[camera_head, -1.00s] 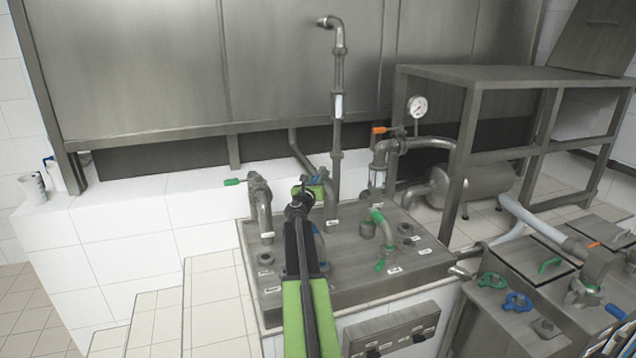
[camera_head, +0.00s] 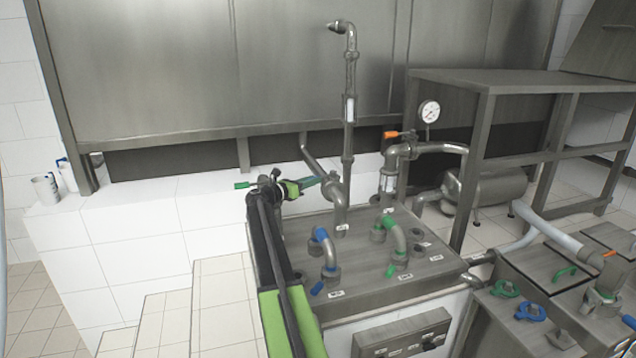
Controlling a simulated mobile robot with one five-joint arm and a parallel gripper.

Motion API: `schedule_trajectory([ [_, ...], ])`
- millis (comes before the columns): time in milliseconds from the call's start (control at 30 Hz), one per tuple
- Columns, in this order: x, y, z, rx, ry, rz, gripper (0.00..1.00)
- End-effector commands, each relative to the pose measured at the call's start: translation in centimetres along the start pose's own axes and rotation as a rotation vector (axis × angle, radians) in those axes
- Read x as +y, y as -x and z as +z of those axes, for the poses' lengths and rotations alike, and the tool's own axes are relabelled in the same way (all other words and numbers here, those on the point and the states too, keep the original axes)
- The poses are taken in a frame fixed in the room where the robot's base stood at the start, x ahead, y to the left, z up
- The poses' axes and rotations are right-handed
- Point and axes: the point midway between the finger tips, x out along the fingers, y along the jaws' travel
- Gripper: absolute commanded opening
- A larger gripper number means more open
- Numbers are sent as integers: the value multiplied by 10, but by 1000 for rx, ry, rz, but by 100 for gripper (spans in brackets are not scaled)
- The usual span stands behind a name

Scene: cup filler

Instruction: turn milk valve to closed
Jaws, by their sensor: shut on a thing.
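My gripper (camera_head: 304,184) is at the end of my black and green arm, left of the middle upright pipe (camera_head: 338,200). It points right, and its jaws are shut on what looks like the blue-green handle (camera_head: 313,181) of the valve on that pipe. My jaws largely cover the handle, so its exact angle is hard to tell. A second valve with a green handle (camera_head: 242,185) shows just left of my wrist; my arm hides its pipe. Labels on the pipes are too small to read, so I cannot tell which valve is marked milk.
A steel deck (camera_head: 360,275) carries a blue-handled bent pipe (camera_head: 328,255) and a green-handled one (camera_head: 395,240). An orange-handled valve (camera_head: 393,134) and a gauge (camera_head: 429,111) stand behind. A steel frame table (camera_head: 505,80) is at right. White tiled steps (camera_head: 160,320) lie left.

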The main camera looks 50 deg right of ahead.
Motion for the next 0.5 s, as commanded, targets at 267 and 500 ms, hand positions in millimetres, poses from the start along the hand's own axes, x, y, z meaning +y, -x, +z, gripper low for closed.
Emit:
schedule_trajectory([
  [267,6,4,3,-6,2,4,0],
  [500,7,8,3,-6,2,6,35],
])
